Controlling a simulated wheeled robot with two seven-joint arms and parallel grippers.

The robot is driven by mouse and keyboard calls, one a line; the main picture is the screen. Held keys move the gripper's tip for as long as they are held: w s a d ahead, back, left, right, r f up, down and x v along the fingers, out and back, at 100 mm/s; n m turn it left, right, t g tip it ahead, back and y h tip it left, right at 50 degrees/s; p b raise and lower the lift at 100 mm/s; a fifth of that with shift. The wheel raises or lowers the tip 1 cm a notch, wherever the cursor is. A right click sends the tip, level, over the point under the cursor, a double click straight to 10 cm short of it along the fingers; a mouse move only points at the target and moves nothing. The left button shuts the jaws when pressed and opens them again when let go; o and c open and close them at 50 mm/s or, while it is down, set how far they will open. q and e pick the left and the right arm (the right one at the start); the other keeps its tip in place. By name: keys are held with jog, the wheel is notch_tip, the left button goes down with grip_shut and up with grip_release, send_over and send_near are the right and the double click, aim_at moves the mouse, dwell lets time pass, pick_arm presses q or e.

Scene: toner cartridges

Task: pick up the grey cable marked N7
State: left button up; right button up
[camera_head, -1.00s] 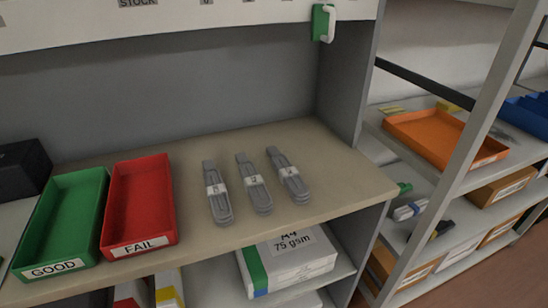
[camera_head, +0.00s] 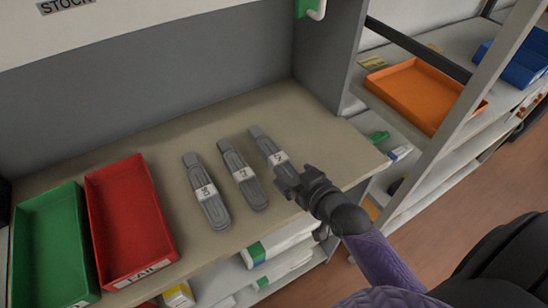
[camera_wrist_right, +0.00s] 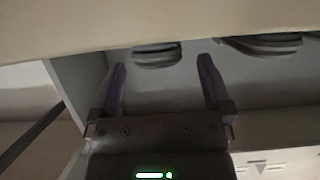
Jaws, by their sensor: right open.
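Three bundled grey cables with white labels lie side by side on the beige shelf (camera_head: 300,112): a left one (camera_head: 213,210), a middle one (camera_head: 252,190) and a right one (camera_head: 262,142). Their labels are too small to read surely, so I cannot tell which is N7. My right gripper (camera_head: 287,178) is open and empty at the near end of the right cable, partly covering it. In the right wrist view its fingers (camera_wrist_right: 162,72) are spread, with one grey cable (camera_wrist_right: 157,56) beyond them and another (camera_wrist_right: 262,44) to the right. My left gripper is not in view.
A red tray (camera_head: 160,195) and a green tray (camera_head: 75,240) stand left of the cables. A grey upright panel (camera_head: 330,60) closes the shelf's right side. An orange tray (camera_head: 410,95) sits on the neighbouring rack. The shelf behind the cables is clear.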

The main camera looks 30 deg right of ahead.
aim_at(274, 156)
jog(key=x, duration=0.2)
jog(key=shift+w+f, duration=0.15)
jog(key=shift+w, duration=0.1)
grip_shut()
